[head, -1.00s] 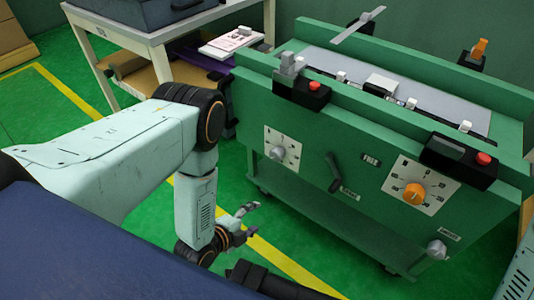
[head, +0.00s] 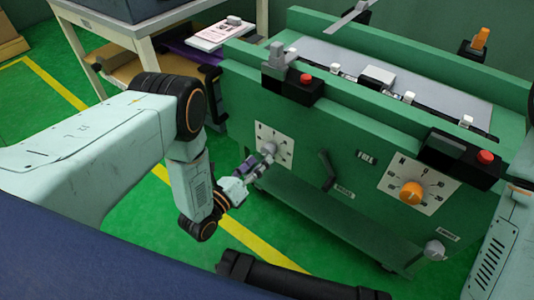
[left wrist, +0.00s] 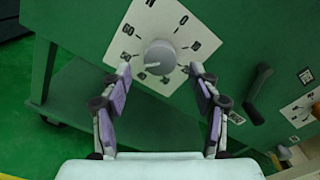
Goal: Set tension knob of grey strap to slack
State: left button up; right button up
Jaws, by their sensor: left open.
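A grey knob (left wrist: 159,57) sits on a white dial plate (left wrist: 183,20) with dark marks, on the green machine's front. In the head view the same knob (head: 270,149) is on the left dial. My left gripper (left wrist: 160,80) is open in front of the knob, its two purple-padded fingers on either side of the lower plate area, with the knob just beyond their tips. In the head view my left gripper (head: 258,162) is close to the dial. I cannot tell whether the fingers touch the knob. My right gripper is not visible.
The green machine (head: 310,130) also bears an orange knob (head: 412,193) on a second dial, a dark lever (head: 327,170), a grey knob (head: 434,249) at lower right, and red buttons on black boxes. A white-framed table (head: 135,38) stands at the back left.

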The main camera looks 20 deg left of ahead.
aim_at(266, 154)
pick_arm(q)
jog(key=shift+b+x, duration=0.8)
jog(key=shift+x, duration=1.6)
jog(key=shift+r, duration=0.1)
jog(key=c, duration=1.2)
